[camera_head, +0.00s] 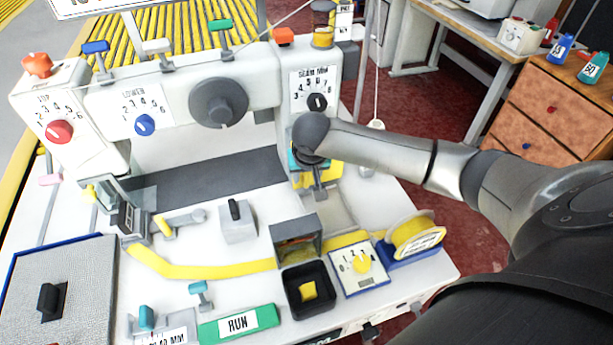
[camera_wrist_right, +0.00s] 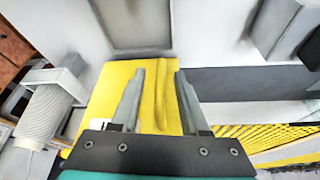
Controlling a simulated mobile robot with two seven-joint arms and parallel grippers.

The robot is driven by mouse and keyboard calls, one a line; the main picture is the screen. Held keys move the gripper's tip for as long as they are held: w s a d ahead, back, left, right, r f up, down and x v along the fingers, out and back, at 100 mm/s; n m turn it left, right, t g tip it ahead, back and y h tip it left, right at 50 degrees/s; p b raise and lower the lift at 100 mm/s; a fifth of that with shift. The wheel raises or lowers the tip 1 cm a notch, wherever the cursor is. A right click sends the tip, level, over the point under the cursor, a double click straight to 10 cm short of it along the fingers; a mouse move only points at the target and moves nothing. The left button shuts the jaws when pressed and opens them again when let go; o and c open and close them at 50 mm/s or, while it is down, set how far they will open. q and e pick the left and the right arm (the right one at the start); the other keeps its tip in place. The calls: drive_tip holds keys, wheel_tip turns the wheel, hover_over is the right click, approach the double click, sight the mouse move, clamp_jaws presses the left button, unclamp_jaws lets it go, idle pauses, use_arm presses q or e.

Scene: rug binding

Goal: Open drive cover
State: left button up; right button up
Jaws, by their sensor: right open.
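A yellow panel (camera_head: 329,173) sits low on the right end of the white machine, below the SEAM MM dial; I take it to be the drive cover. In the right wrist view the yellow panel (camera_wrist_right: 105,95) fills the middle, with a narrow raised yellow ridge (camera_wrist_right: 161,100) on it. My right gripper (camera_head: 320,192) is in front of the panel and partly hides it. Its fingers (camera_wrist_right: 159,72) are apart, one on each side of the ridge in the picture. I cannot tell whether they touch it. My left gripper is not in view.
A grey plate (camera_head: 333,208) lies in the white tabletop below my right gripper. A grey box (camera_head: 297,238), a black tray (camera_head: 308,291) and a yellow tape reel (camera_head: 413,237) stand nearby. A wooden drawer cabinet (camera_head: 552,115) is at the right.

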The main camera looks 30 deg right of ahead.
clamp_jaws()
idle(0.4)
idle(1.1)
